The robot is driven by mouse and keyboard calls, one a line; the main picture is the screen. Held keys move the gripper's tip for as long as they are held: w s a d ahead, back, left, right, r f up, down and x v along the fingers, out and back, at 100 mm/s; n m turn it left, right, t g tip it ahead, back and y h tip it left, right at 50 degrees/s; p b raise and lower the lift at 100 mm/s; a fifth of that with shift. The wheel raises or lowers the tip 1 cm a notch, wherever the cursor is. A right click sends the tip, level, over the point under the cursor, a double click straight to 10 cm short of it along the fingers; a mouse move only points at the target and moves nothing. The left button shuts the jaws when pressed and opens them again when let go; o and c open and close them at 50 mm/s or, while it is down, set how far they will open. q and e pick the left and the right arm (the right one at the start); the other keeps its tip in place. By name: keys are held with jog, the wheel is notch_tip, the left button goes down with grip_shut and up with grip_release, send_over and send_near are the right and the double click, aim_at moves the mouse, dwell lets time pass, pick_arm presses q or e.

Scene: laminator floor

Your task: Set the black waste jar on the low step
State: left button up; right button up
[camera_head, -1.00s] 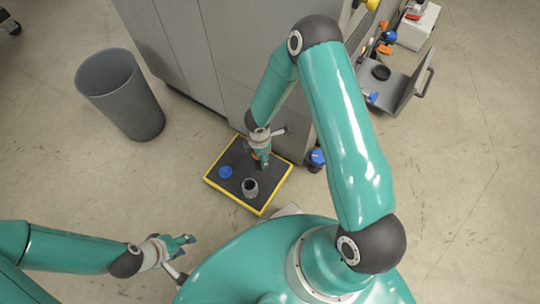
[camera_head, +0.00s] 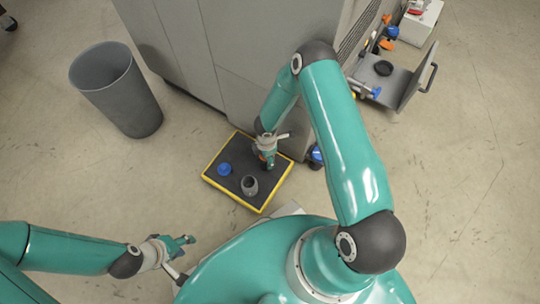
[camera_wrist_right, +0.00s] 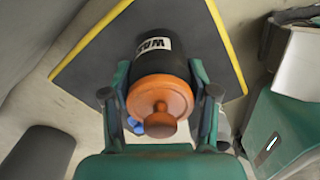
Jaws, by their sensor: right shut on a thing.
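The black waste jar (camera_wrist_right: 162,62), with an orange knobbed lid (camera_wrist_right: 160,100) and a white label, is between the fingers of my right gripper (camera_wrist_right: 163,97), which is shut on it. The low step (camera_head: 226,195), a dark platform with a yellow edge, lies beneath; the right gripper (camera_head: 267,160) is over its far right part. The jar is mostly hidden by the gripper in the head view, and I cannot tell whether it touches the step. My left gripper (camera_head: 184,241) is empty, its fingers apart, at the lower left away from the step.
A blue-topped item (camera_head: 224,169) and a grey open container (camera_head: 249,186) stand on the step. A grey cabinet (camera_head: 235,70) is directly behind it. A grey bin (camera_head: 117,92) stands at left. Another blue-topped item (camera_head: 316,155) is right of the step.

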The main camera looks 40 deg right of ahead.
jog(key=shift+w+d+f, duration=0.1)
jog(key=shift+d+f, duration=0.1)
jog(key=o, duration=1)
jog(key=shift+f, duration=0.1)
jog(key=o, duration=0.4)
